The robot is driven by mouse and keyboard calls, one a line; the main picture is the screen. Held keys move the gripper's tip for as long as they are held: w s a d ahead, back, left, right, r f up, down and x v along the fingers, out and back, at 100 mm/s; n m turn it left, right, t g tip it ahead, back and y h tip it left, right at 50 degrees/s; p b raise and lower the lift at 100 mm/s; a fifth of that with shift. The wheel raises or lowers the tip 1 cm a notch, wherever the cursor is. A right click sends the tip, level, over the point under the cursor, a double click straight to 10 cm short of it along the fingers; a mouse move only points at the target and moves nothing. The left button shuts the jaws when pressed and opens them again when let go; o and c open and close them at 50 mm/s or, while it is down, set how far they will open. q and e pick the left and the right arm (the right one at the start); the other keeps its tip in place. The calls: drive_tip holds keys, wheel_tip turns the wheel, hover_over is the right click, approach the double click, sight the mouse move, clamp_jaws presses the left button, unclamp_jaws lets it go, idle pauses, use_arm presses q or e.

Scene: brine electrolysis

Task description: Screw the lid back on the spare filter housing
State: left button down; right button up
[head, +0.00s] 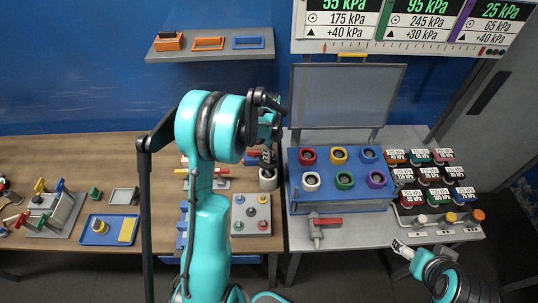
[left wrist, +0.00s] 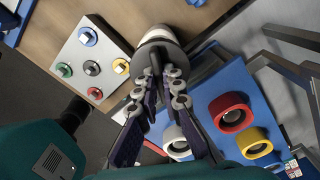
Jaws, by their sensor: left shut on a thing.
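The spare filter housing is a pale cylinder (head: 268,180) standing upright on the wooden bench in the head view. Its pale body (left wrist: 155,34) also shows at the top of the left wrist view. A dark lid (left wrist: 170,52) is over its end there. My left gripper (head: 268,143) is right above the housing. In the left wrist view its two fingers (left wrist: 162,74) are shut on the lid. The lid looks in line with the housing; I cannot tell whether the threads are engaged.
A blue block with coloured rings (head: 330,203) stands close right of the housing. A grey plate with coloured knobs (head: 238,225) lies just in front. A red-handled valve (head: 325,221) lies on the grey table. A shelf (head: 220,53) hangs behind.

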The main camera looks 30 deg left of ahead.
use_arm(q)
drive_tip(key=shift+s+r, duration=0.2)
drive_tip(key=shift+r, duration=0.1)
use_arm(e)
drive_tip(key=shift+s+r, duration=0.15)
drive_tip(key=shift+s, duration=0.1)
use_arm(q)
drive_tip(key=shift+w, duration=0.1)
use_arm(e)
drive_tip(key=shift+w, duration=0.1)
use_arm(q)
drive_tip(key=shift+f, duration=0.1)
drive_tip(key=shift+f+b, duration=2.4)
drive_tip(key=shift+f, duration=0.1)
use_arm(e)
drive_tip(key=shift+f, duration=2.45)
use_arm(q)
drive_tip(key=shift+f+b, duration=0.85)
drive_tip(key=shift+b, duration=0.45)
use_arm(e)
drive_tip(key=shift+f, duration=1.25)
